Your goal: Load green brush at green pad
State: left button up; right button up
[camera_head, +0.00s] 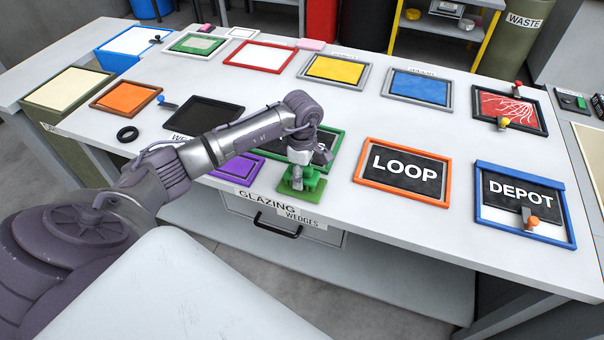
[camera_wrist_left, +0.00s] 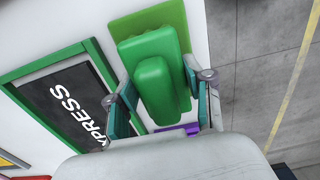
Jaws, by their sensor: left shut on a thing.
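The green brush (camera_wrist_left: 161,86) is a rounded green block between the two fingers of my left gripper (camera_wrist_left: 162,100), which is shut on it. In the head view my left gripper (camera_head: 298,172) holds the brush (camera_head: 313,180) at the table's front edge, over a flat green pad (camera_head: 289,191). In the left wrist view the pad (camera_wrist_left: 177,16) shows lighter green behind the brush. I cannot tell whether the brush touches the pad. My right gripper is not in view.
The green-framed EXPRESS panel (camera_wrist_left: 62,98) lies close beside the brush. An orange-framed LOOP panel (camera_head: 404,172) and a blue-framed DEPOT panel (camera_head: 522,193) lie to the right. A black ring (camera_head: 127,134) lies at left.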

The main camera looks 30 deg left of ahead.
pick_arm(q)
jog(key=shift+r+p, duration=1.55)
jog(key=shift+r, duration=1.6)
